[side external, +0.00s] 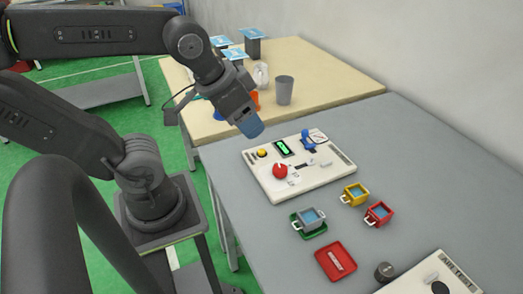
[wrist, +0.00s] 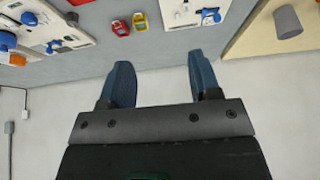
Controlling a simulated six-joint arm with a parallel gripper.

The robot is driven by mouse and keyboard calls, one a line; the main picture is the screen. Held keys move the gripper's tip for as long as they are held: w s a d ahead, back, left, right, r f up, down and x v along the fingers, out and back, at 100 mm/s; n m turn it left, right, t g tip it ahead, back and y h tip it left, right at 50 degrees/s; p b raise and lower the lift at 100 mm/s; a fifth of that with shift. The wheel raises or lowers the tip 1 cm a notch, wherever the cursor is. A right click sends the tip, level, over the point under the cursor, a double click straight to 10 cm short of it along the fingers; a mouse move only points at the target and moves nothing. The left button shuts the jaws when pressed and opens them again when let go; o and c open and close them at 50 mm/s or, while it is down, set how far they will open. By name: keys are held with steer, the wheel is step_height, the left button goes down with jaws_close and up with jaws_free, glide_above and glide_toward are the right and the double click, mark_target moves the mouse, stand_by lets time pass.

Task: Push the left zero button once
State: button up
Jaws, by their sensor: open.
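A white instrument panel (side external: 265,181) lies on the grey table. It carries a large red button (side external: 280,170), a small yellow button (side external: 262,153), a dark box with a green display (side external: 284,147) and a blue part (side external: 307,140). Labels are too small to read, so I cannot tell which control is the left zero button. My gripper (side external: 252,126) hangs above and behind the panel's left corner, its blue fingers apart from it. In the wrist view both fingers of my gripper (wrist: 161,75) are spread with nothing between them; part of a white panel (wrist: 178,18) shows beyond.
A red tray (side external: 327,265) and a second white panel (side external: 413,279) lie nearer. A grey tumbler (side external: 285,90) stands on the wooden table.

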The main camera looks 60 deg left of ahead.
jaws_close()
stand_by(0.3)
stand_by(0.8)
